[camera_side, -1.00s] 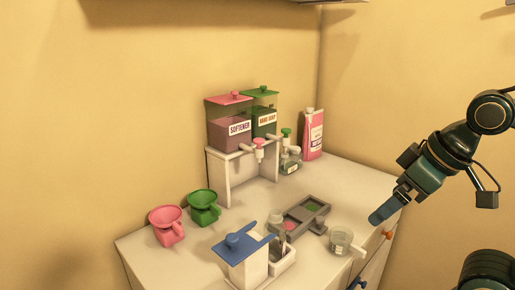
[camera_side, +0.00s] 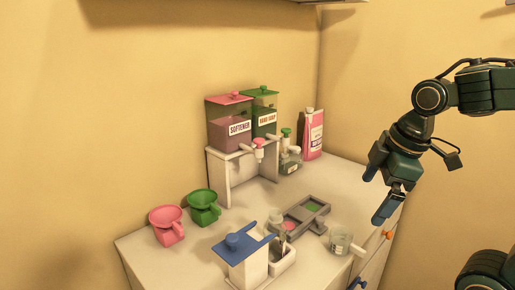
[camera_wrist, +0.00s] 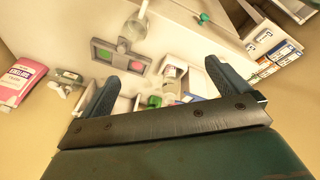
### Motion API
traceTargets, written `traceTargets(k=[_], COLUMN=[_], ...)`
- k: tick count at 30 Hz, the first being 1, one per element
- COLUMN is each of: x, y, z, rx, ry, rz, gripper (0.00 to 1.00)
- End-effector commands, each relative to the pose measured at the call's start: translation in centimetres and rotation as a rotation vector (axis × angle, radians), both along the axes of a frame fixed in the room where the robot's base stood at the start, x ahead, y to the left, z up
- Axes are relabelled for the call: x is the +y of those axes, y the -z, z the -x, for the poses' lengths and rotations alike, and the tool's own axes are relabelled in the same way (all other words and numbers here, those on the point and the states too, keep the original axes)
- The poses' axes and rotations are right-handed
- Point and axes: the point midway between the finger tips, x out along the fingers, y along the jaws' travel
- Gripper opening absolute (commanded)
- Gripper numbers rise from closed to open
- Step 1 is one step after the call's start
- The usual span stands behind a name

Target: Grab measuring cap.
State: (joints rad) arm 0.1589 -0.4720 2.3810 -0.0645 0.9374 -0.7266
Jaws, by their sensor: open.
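The measuring cap looks like a small clear cup (camera_side: 340,243) with a pale handle, standing near the front right of the white counter. It also shows at the top of the wrist view (camera_wrist: 134,27). My gripper (camera_side: 384,208) is above and to the right of the cup, near the counter's right edge, apart from it and tilted downward. In the wrist view its fingers (camera_wrist: 157,82) are spread wide with nothing held between them.
A dark tray (camera_side: 292,228) with pink and green patches lies beside the cup. A blue-topped white dispenser (camera_side: 243,262) stands to the left. Pink (camera_side: 167,227) and green (camera_side: 204,208) scoop-like vessels, the softener dispenser (camera_side: 229,127) and a pink carton (camera_side: 312,135) stand farther back.

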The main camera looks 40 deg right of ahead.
Motion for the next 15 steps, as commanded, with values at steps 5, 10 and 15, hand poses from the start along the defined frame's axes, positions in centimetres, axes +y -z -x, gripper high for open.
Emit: traceTargets(k=[5, 10, 15], x=[-1.3, -2.6, -4.1], y=[0.9, 1.9, 3.1], z=[-1.5, -2.8, -3.9], rx=[0.074, 0.131, 0.178], ry=[-0.210, -0.419, -0.632], rz=[0.045, 0.071, 0.077], gripper=[1.00, 1.00, 1.00])
